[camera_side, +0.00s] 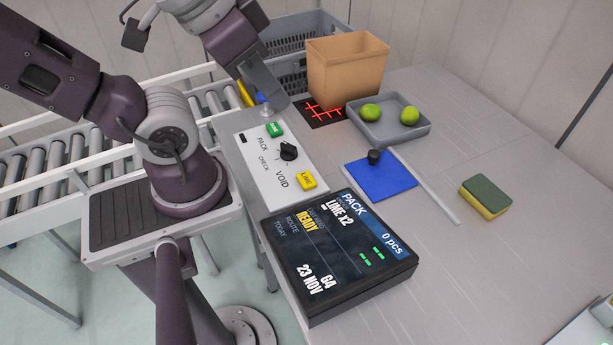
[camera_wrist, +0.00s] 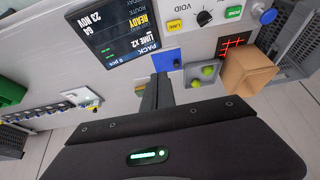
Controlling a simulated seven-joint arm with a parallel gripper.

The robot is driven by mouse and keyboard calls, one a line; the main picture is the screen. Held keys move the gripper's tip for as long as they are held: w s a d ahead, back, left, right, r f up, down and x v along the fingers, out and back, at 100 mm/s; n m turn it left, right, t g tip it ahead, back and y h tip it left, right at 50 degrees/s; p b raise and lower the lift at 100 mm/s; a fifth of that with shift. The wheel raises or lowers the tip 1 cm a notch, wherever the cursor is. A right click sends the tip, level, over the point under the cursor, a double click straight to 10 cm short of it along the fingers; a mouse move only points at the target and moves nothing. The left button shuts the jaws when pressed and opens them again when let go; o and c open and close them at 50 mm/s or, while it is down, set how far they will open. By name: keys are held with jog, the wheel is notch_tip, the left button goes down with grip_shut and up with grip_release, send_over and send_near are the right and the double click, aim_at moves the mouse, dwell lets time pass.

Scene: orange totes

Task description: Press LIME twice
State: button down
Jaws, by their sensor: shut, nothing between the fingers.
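A yellow button (camera_side: 307,180), whose small label appears to read LIME, sits on the white control panel (camera_side: 290,195) beside the word VOID. It also shows in the wrist view (camera_wrist: 175,26). A green button (camera_side: 274,129) is at the panel's far end, with a black knob (camera_side: 288,150) between them. The display (camera_side: 340,255) reads PACK, LIME x2, READY, 0 pcs. My gripper (camera_wrist: 163,80) is shut and empty in the wrist view, apart from the yellow button. In the side view my wrist is above the panel's far end; the fingertips are unclear there.
A grey tray (camera_side: 385,131) holds two green limes. A cardboard box (camera_side: 345,70) stands behind it, near a red-lined black mat (camera_side: 322,112). A blue pad (camera_side: 382,180) carries a dark knob. A sponge (camera_side: 485,196) lies right. A roller conveyor (camera_side: 35,165) runs left.

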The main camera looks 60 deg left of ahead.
dwell(0.5)
jog(key=m+g+y, duration=0.7)
jog(key=g+y, duration=0.1)
jog(key=y, duration=0.1)
send_over(309, 181)
notch_tip(309, 181, down, 14)
jog(key=shift+f+t, duration=0.15)
jog(key=shift+t, duration=0.15)
jog(key=shift+f, duration=4.4)
jog(key=shift+f, duration=0.4)
